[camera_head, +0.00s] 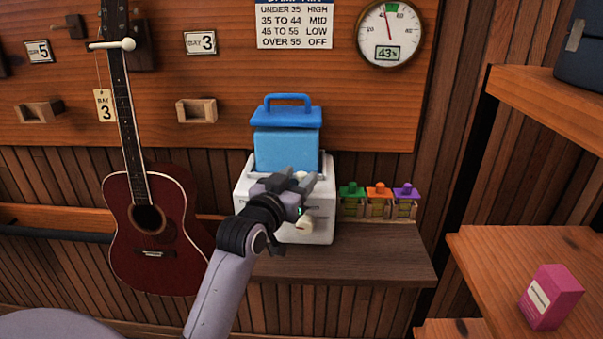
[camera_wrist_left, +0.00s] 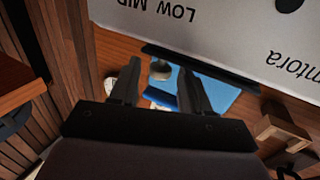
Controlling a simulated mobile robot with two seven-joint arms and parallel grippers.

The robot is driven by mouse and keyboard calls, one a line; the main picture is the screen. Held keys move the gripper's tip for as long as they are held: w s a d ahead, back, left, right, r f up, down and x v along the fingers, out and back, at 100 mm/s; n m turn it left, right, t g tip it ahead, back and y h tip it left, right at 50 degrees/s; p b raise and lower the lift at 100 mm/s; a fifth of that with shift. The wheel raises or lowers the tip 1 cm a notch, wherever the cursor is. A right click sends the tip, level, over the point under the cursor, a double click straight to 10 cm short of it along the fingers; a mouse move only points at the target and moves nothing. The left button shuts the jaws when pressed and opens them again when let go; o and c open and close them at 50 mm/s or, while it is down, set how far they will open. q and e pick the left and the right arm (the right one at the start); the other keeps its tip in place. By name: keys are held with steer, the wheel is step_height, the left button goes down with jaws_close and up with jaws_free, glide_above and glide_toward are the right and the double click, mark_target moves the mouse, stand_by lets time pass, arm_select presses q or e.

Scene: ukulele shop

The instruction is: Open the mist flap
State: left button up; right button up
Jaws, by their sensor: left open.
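The humidifier (camera_head: 315,232) is a white box with a blue tank (camera_head: 287,148) and blue handle on top, standing on a wooden shelf. My left gripper (camera_head: 298,179) is open in front of its upper front, hiding part of it. In the left wrist view the white front (camera_wrist_left: 215,35) with its lettering is upside down, and a dark strip (camera_wrist_left: 200,68) runs along its edge. I cannot tell for certain which part is the mist flap, or whether the fingers touch anything.
Small bottles with green, orange and purple tops (camera_head: 378,200) stand right of the humidifier. A red guitar (camera_head: 150,235) hangs at the left. A pink box (camera_head: 550,297) sits on the right shelf. The wooden shelf (camera_head: 375,262) is bare in front of the bottles.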

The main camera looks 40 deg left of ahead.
arm_select(q)
steer(key=shift+w+a, duration=0.15)
steer(key=shift+w, duration=0.85)
jaws_close()
